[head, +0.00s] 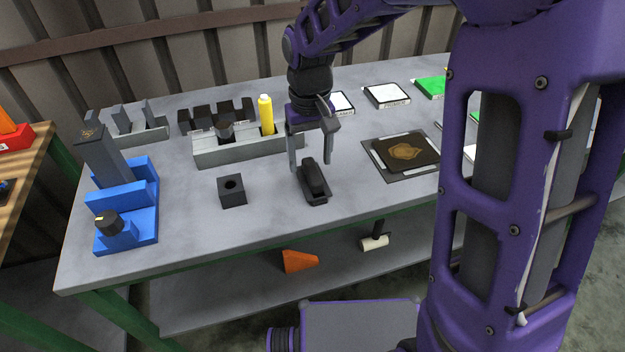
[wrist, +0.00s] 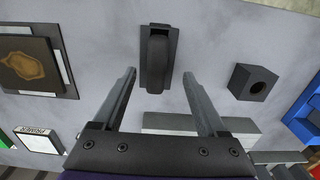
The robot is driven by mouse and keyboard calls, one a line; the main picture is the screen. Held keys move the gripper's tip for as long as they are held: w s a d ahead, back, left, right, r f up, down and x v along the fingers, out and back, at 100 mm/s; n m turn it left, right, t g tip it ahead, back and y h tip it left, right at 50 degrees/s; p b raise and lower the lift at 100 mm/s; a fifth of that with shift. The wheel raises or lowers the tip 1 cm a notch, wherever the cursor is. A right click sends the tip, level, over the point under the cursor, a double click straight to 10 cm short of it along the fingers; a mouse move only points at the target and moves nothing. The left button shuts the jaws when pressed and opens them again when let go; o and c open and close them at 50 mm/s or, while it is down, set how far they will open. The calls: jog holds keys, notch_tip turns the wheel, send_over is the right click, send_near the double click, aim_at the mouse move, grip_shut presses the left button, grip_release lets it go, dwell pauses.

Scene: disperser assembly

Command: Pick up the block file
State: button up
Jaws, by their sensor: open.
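The block file (head: 313,186) looks like a dark flat base with a rounded black handle on top. It lies on the grey workbench (head: 190,247), near its middle. In the wrist view the block file (wrist: 157,58) is at the top centre, long side up and down the picture. My gripper (head: 310,166) is open and empty, pointing down close to the file. In the wrist view my gripper (wrist: 159,73) has its two fingertips on either side of the file's near end, apart from it. I cannot tell the exact height of the fingertips.
A dark cube with a hole (head: 232,191) stands left of the file. A grey holder (head: 210,155) with a yellow bottle (head: 266,114) is behind. A dark square plate with a gold emblem (head: 405,152) lies to the right. A blue fixture (head: 140,200) is at the far left.

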aim_at(312, 168)
jog(key=f, duration=0.2)
jog(key=f+b, duration=0.1)
jog(key=f, duration=0.2)
jog(key=shift+w+d+f, duration=0.15)
jog(key=shift+d+f, duration=0.05)
jog(key=shift+r, duration=0.1)
grip_shut()
